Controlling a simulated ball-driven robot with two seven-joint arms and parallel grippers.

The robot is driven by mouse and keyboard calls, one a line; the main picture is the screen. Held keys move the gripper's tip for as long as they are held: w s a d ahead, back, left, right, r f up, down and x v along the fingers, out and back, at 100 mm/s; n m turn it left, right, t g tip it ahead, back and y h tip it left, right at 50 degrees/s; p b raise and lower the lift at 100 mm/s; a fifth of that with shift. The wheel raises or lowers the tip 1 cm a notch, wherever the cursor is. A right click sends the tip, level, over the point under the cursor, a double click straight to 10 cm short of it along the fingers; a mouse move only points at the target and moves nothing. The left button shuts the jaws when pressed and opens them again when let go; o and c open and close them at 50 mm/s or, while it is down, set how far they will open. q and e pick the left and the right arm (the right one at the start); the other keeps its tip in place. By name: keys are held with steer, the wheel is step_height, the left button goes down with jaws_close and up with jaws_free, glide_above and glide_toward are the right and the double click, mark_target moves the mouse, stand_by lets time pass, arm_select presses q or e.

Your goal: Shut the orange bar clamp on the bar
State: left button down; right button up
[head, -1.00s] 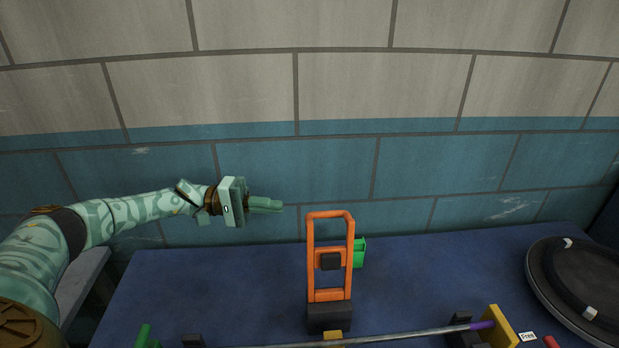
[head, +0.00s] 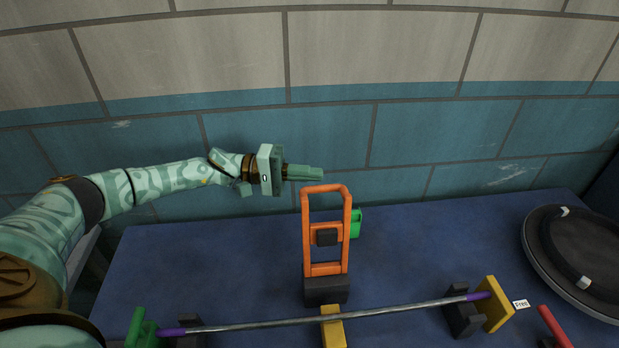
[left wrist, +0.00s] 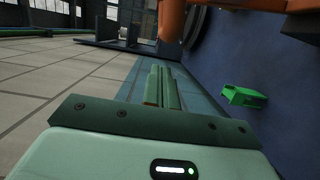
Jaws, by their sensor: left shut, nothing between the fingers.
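The orange bar clamp (head: 308,230) stands upright on the blue table behind the bar, its frame raised above a dark block (head: 326,290). The metal bar (head: 390,311) with purple ends lies across dark supports in front of it. My left gripper (head: 318,173) is shut and empty, just above and behind the top of the orange frame as seen in the head view. In the left wrist view its closed fingers (left wrist: 161,88) point ahead, with part of the orange clamp (left wrist: 171,20) at the top. My right gripper is not in view.
A green block (head: 355,222) sits behind the clamp and a yellow block (head: 333,328) under the bar. A yellow end plate (head: 494,304), a "Free" label (head: 521,303) and a red rod (head: 554,325) are at right. A black disc (head: 580,255) lies far right. The table's left rear is clear.

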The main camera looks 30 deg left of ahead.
arm_select(q)
steer(key=shift+s+d, duration=0.65)
steer(key=shift+s, duration=0.3)
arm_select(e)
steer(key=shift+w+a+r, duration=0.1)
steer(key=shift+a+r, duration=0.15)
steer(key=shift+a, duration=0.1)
arm_select(q)
steer(key=shift+r, duration=0.1)
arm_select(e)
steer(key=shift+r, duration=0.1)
